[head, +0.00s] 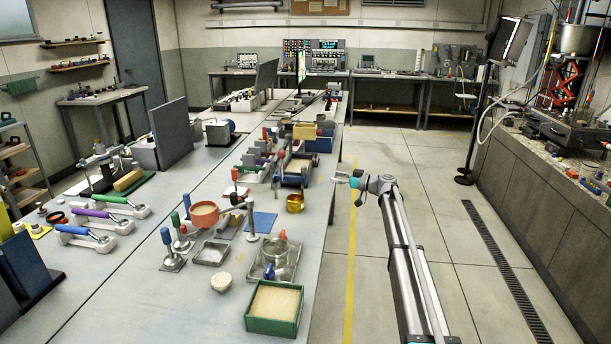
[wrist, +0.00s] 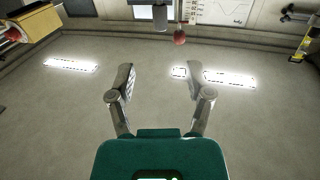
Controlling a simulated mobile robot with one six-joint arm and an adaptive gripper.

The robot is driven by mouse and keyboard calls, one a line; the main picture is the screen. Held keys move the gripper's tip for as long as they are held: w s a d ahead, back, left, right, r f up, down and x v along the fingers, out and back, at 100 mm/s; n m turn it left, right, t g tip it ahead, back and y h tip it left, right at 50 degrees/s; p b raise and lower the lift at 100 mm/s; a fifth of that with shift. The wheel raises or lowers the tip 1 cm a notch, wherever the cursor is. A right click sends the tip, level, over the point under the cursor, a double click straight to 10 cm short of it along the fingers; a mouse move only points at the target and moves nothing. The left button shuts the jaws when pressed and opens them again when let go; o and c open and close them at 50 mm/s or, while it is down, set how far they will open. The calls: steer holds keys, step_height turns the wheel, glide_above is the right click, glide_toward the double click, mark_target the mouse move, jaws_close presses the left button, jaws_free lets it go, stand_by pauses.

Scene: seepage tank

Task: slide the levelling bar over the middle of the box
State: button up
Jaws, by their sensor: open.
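A green open box (head: 273,327) stands at the front edge of the left workbench, filled with pale sand-like material that looks flat. I see no bar lying across it. I cannot pick out the levelling bar with certainty among the bench items. My gripper (head: 341,180) is raised over the floor side of the bench, beyond and to the right of the box, pointing left. In the wrist view my gripper (wrist: 160,82) has its two fingers wide apart with nothing between them. Neither the box nor a bar can be made out in that view.
On the bench (head: 130,275) near the box are a metal pot (head: 275,252) on a tray, a small white bowl (head: 221,282), a brass cup (head: 295,203) and several upright-handled tools.

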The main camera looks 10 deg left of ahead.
mark_target(304, 175)
steer(key=shift+a, duration=0.1)
stand_by(0.3)
steer(key=x, duration=1.3)
steer(key=shift+w+a, duration=0.1)
steer(key=shift+a, duration=0.2)
jaws_close()
